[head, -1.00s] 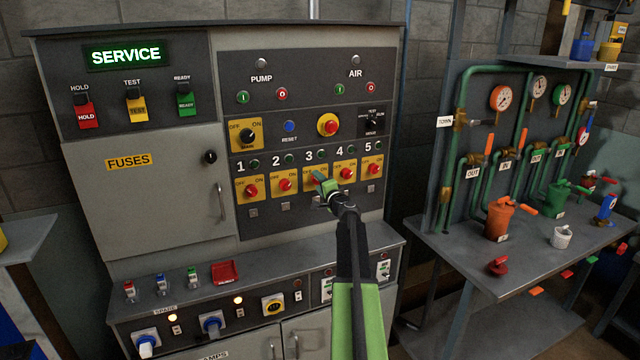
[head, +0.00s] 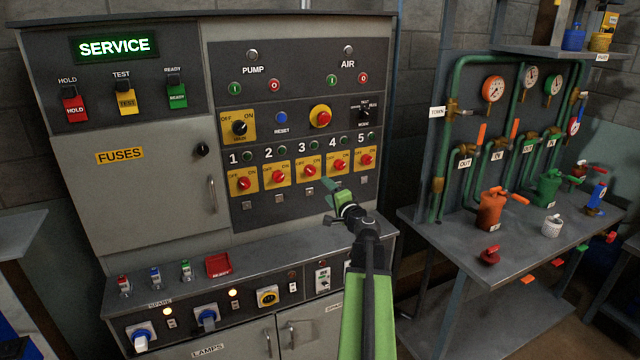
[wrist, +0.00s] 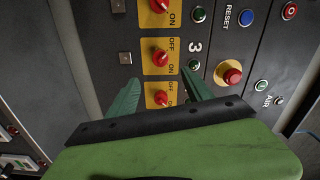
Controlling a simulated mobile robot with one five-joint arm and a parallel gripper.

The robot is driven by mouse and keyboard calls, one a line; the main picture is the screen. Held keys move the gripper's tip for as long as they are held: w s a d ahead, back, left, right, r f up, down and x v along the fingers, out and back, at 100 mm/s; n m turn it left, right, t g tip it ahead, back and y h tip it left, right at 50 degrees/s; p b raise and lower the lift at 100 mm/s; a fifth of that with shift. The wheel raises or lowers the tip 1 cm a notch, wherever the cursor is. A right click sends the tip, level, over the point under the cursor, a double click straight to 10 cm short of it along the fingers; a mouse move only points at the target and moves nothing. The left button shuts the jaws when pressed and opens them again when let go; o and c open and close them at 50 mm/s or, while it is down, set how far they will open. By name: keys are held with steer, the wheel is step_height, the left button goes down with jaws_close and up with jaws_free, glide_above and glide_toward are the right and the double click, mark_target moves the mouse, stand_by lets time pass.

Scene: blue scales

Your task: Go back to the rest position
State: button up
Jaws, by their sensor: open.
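My gripper (head: 330,195) is open and empty in front of the panel, below and between rotary switches 3 (head: 310,171) and 4 (head: 338,166) as the head camera sees it. Both switches are red knobs on yellow OFF/ON plates. In the wrist view, the green fingers of my gripper (wrist: 158,78) stand apart, with switch 3 (wrist: 160,57) beyond their tips and switch 4 (wrist: 162,98) showing between them. No knob is between the fingers in contact; a gap to the panel seems to show. The exact distance is hard to tell.
A grey ledge (head: 150,300) with small switches and a red tray (head: 218,265) juts out below the panel. To the right stands a bench (head: 450,225) with green pipes, gauges and an orange canister (head: 491,210). Free space lies in front of the panel.

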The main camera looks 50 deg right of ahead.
steer(key=v, duration=0.3)
steer(key=shift+w+a, duration=0.1)
stand_by(0.3)
